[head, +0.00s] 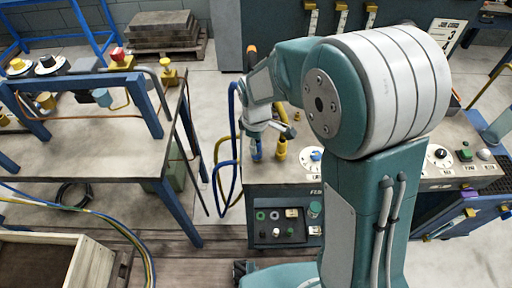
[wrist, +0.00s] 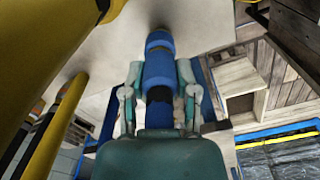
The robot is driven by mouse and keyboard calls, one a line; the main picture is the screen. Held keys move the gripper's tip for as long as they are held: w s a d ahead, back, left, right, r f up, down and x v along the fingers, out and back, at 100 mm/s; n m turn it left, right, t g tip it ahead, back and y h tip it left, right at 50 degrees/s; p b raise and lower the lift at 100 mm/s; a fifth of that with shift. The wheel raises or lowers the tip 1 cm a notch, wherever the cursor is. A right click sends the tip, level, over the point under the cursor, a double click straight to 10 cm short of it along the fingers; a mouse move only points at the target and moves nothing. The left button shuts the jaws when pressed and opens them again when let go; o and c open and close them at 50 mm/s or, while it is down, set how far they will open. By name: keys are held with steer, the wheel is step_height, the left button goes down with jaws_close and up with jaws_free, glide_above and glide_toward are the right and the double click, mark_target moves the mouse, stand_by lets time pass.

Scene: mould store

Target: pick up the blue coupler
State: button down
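The blue coupler (wrist: 158,68) is in the middle of the wrist view, a thick blue cylinder with a darker band. In the head view the blue coupler (head: 256,148) is small, upright and just below my gripper (head: 267,129), partly hidden by it. In the wrist view the fingers of my gripper (wrist: 160,78) lie along both sides of the coupler, and no clear gap shows between the pads and it. The coupler's lower part is hidden behind the palm.
A yellow coupler (head: 281,148) stands close to the right of the blue one. A blue hose (head: 233,150) loops at the left of the console (head: 285,172). A workbench (head: 110,155) with a blue frame is on the left, and a wooden crate (head: 92,265) is at lower left.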

steer(key=shift+r, duration=0.1)
stand_by(0.3)
steer(key=shift+r, duration=0.3)
step_height(320, 180, up, 2)
steer(key=shift+d+r, duration=0.1)
steer(key=shift+r, duration=0.05)
steer(key=s+d+r, duration=0.7)
steer(key=d+r, duration=0.3)
steer(key=d, duration=0.1)
steer(key=shift+s+d, duration=0.2)
steer(key=shift+d, duration=0.2)
stand_by(0.9)
